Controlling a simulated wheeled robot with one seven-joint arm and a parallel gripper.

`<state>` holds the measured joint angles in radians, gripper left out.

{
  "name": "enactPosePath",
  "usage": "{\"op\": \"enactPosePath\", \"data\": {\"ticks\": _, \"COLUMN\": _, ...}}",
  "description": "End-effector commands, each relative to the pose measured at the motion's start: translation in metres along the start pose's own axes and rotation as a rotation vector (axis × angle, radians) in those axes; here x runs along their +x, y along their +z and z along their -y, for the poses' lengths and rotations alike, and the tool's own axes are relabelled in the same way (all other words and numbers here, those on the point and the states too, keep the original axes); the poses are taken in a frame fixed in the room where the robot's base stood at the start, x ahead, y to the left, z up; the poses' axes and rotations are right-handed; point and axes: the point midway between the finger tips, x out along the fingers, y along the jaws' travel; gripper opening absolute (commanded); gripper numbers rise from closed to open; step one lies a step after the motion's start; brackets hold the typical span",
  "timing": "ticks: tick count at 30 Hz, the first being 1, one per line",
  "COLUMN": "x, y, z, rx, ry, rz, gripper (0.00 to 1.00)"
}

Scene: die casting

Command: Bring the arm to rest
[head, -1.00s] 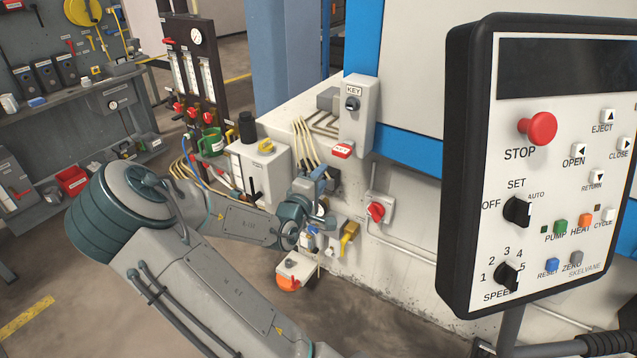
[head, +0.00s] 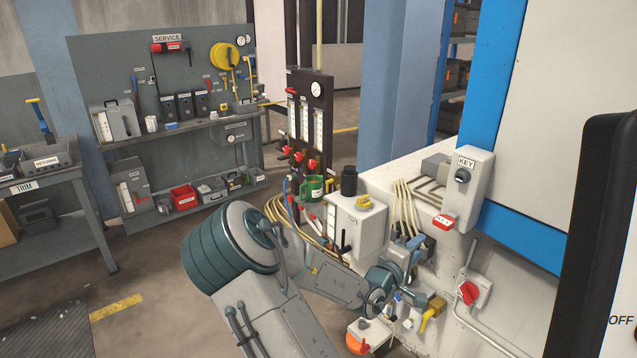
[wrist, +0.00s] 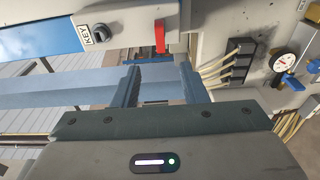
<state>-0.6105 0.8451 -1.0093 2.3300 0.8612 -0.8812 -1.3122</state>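My arm (head: 335,285) reaches from the bottom of the head view toward the machine's white side. My gripper (wrist: 160,80) shows in the wrist view with its two blue-grey fingers apart and nothing between them. Behind the fingers are a blue pillar, the red tag and the white machine side. In the head view the fingertips are small and partly hidden by my wrist, close to the valves and fittings low on the machine. I cannot tell from the head view whether they touch anything.
A white key box (head: 468,185) and red rotary switch (head: 469,293) are on the machine. A white box (head: 355,230) and gauge panel (head: 310,120) stand behind my arm. A control panel (head: 597,240) is at the right edge. Open floor (head: 150,270) lies to the left.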

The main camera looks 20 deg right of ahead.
Motion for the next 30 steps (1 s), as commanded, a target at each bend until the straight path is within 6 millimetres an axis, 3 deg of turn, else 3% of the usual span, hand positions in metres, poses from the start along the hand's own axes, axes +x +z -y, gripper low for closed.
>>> {"op": "enactPosePath", "data": {"ticks": 4, "x": 0.000, "y": 0.000, "z": 0.002, "rx": 0.010, "ry": -0.013, "rz": 0.000, "gripper": 0.39}}
{"op": "enactPosePath", "data": {"ticks": 8, "x": -0.008, "y": -0.003, "z": 0.030, "rx": 0.141, "ry": -0.199, "rz": -0.007, "gripper": 0.39}}
{"op": "enactPosePath", "data": {"ticks": 12, "x": -0.034, "y": -0.016, "z": 0.062, "rx": 0.333, "ry": -0.475, "rz": -0.018, "gripper": 0.39}}
{"op": "enactPosePath", "data": {"ticks": 17, "x": -0.080, "y": -0.037, "z": 0.077, "rx": 0.522, "ry": -0.773, "rz": -0.027, "gripper": 0.39}}
{"op": "enactPosePath", "data": {"ticks": 24, "x": -0.161, "y": -0.059, "z": 0.058, "rx": 0.695, "ry": -1.154, "rz": -0.036, "gripper": 0.39}}
{"op": "enactPosePath", "data": {"ticks": 30, "x": -0.227, "y": -0.051, "z": 0.019, "rx": 0.733, "ry": -1.385, "rz": -0.022, "gripper": 0.39}}
